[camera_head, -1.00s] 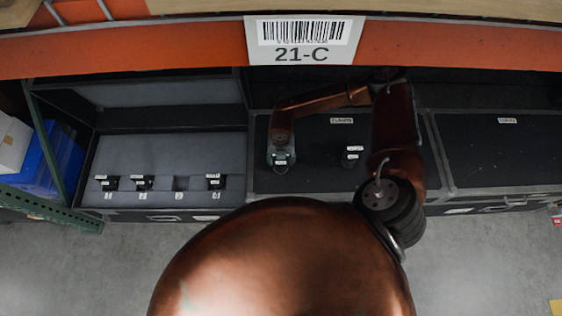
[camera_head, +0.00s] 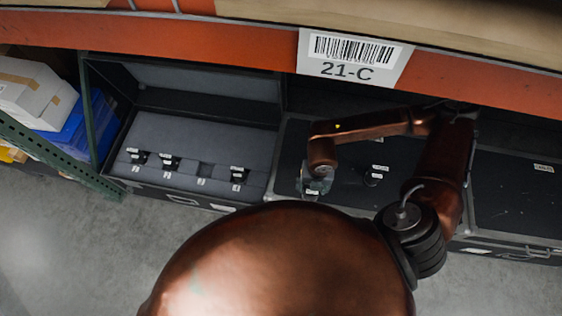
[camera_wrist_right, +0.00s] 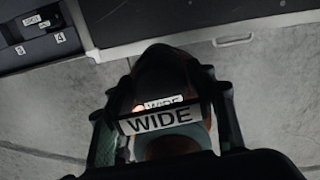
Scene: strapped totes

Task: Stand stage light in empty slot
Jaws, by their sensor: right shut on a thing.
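My right gripper (camera_head: 314,188) is shut on a black stage light labelled WIDE, seen close in the right wrist view (camera_wrist_right: 160,85). The gripper is over the left part of a closed dark case lid, to the right of the open case. The open case (camera_head: 240,125) has a grey foam insert (camera_head: 140,132) with numbered slots. Stage lights stand in slots 1 (camera_head: 138,156), 2 (camera_head: 169,161) and 4 (camera_head: 238,174). Slot 3 (camera_head: 205,170) is empty. My left gripper is not in view.
Another small labelled light (camera_head: 374,176) stands on the closed case lid (camera_head: 350,193). An orange shelf beam (camera_head: 240,45) with a 21-C sign (camera_head: 350,60) crosses above. A green rack post (camera_head: 60,155), blue bins (camera_head: 72,135) and white boxes (camera_head: 30,92) are at the left.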

